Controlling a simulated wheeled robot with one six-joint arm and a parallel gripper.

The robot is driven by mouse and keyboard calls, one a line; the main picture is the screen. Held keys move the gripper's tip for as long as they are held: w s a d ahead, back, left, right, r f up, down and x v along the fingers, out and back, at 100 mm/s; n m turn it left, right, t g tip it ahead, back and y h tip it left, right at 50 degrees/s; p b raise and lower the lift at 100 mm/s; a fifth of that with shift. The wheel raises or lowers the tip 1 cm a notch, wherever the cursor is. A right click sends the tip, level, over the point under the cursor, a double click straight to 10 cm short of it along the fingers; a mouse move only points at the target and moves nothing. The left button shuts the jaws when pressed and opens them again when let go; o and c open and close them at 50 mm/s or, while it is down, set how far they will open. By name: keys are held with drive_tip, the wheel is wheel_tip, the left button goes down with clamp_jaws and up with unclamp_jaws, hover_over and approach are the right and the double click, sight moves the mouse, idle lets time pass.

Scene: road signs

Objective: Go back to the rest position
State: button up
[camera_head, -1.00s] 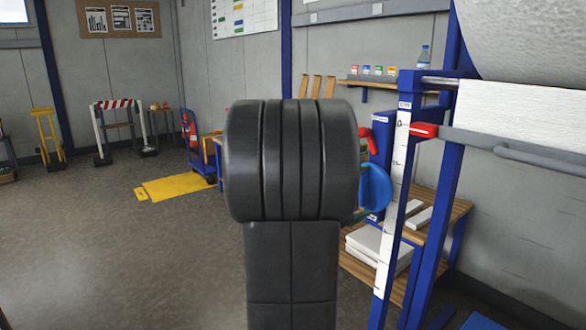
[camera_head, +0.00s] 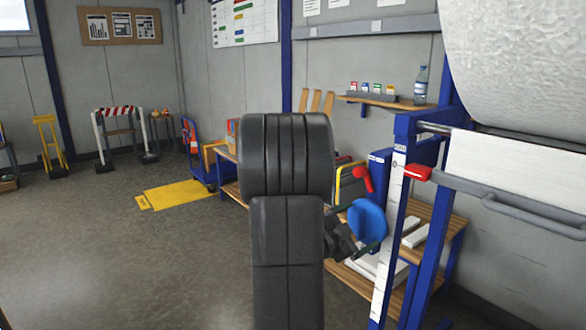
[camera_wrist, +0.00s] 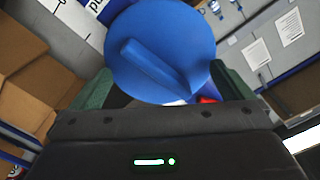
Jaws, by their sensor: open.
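My gripper (camera_head: 356,243) is low behind and to the right of my black arm in the head view, partly hidden by the arm. In the wrist view my gripper (camera_wrist: 165,82) shows its two green fingers spread apart. A blue round disc (camera_wrist: 190,35) with a raised bar across its face lies beyond and between the fingers. The same disc (camera_head: 368,220) shows beside the gripper in the head view, in front of the wooden shelf unit. The frames do not show clearly whether the fingers touch it.
A blue frame with a white scale (camera_head: 390,225) and a large white roll (camera_head: 520,60) stand close on the right. A wooden shelf unit (camera_head: 436,232) is behind the gripper. A yellow floor platform (camera_head: 180,194) lies at the back. The floor at left is clear.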

drive_tip(key=n+p, duration=0.2)
drive_tip(key=p, duration=0.1)
drive_tip(key=shift+r, duration=0.25)
drive_tip(key=shift+f+b+v, duration=0.2)
drive_tip(key=shift+b+v, duration=0.3)
drive_tip(key=shift+v, duration=0.7)
drive_tip(key=shift+s+a, duration=0.15)
drive_tip(key=shift+a, duration=0.15)
